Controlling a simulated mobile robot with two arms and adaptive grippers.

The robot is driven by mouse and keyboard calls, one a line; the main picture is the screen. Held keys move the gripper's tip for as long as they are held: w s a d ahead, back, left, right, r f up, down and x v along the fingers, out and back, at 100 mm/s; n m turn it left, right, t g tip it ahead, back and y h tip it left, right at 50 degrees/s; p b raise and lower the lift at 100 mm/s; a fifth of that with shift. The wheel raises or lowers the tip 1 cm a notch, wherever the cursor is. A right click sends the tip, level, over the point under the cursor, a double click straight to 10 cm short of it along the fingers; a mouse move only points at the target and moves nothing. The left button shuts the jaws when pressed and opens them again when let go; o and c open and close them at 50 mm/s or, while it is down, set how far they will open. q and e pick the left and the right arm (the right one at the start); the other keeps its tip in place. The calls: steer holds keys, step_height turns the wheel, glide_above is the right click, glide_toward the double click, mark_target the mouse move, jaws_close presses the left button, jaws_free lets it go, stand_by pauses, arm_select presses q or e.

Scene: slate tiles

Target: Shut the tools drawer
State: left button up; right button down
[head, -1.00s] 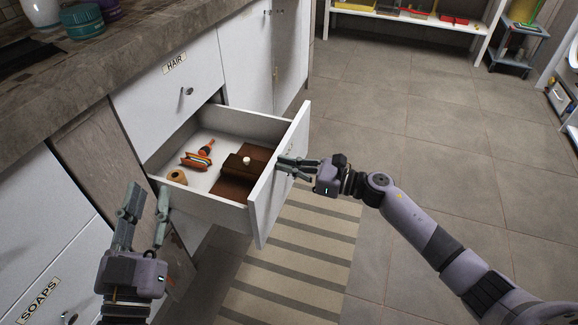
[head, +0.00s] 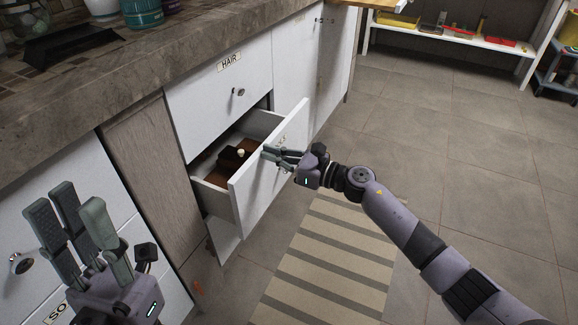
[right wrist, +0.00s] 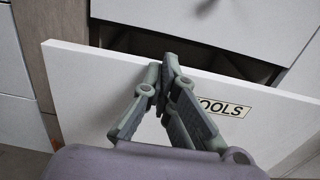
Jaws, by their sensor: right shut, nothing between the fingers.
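The tools drawer (head: 248,195) is a white drawer under the HAIR drawer, and it stands partly open. Its front also shows in the right wrist view (right wrist: 85,85), with the TOOLS label (right wrist: 227,107). A dark brown box with a pale knob (head: 232,158) lies inside; the drawer front hides part of the inside. My right gripper (head: 268,153) is shut and empty, with its fingertips at the outer face of the drawer front, near the top edge. It also shows in the right wrist view (right wrist: 168,70). My left gripper (head: 80,205) is open and empty, left of the drawer.
The HAIR drawer (head: 215,90) above is closed. A stone countertop (head: 180,55) runs over the cabinets. A striped rug (head: 330,260) lies on the tiled floor, which is open to the right. A shelf (head: 440,35) stands at the back.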

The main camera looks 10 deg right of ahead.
steer(key=b+x, duration=0.3)
steer(key=x, duration=0.6)
